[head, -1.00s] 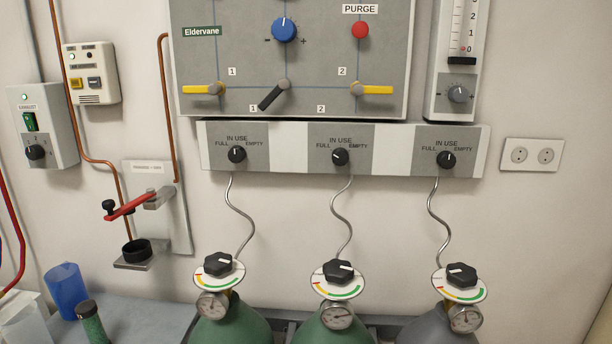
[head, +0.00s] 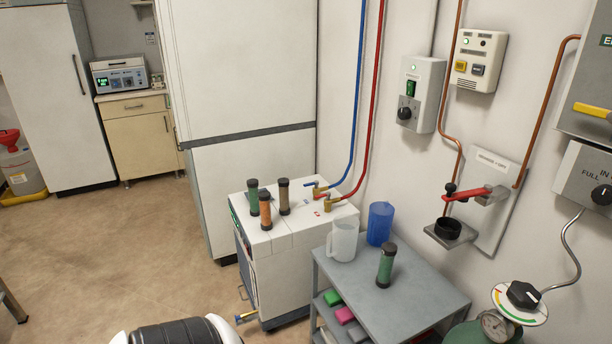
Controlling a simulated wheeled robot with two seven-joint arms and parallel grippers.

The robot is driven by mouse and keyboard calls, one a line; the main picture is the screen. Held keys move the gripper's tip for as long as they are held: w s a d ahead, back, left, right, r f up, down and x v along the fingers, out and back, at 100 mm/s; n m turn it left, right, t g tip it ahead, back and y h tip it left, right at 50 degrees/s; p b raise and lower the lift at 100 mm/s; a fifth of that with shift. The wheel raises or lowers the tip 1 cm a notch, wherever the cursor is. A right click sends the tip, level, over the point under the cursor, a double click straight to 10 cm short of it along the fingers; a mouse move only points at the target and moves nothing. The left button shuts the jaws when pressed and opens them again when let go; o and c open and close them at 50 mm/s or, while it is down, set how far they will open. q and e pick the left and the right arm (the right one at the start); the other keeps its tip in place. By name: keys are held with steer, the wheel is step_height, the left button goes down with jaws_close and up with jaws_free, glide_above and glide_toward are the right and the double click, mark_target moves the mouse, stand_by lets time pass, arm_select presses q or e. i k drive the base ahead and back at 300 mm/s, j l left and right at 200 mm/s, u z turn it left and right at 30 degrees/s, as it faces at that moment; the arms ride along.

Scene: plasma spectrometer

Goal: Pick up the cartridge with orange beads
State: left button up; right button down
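The cartridge with orange beads (head: 265,210) stands upright on top of the white floor unit (head: 282,240). A green cartridge (head: 253,196) stands just behind it to the left, and a brown cartridge (head: 284,197) stands to its right. Another green cartridge (head: 386,263) stands on the grey cart (head: 420,285). Neither of my grippers is in view.
A white jug (head: 343,240) and a blue beaker (head: 380,223) stand on the cart. Blue and red hoses (head: 370,120) run down to taps at the back of the white unit. A gas cylinder (head: 485,335) is at lower right. The floor at left is open.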

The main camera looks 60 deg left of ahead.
mark_target(263, 196)
steer(key=u, duration=2.15)
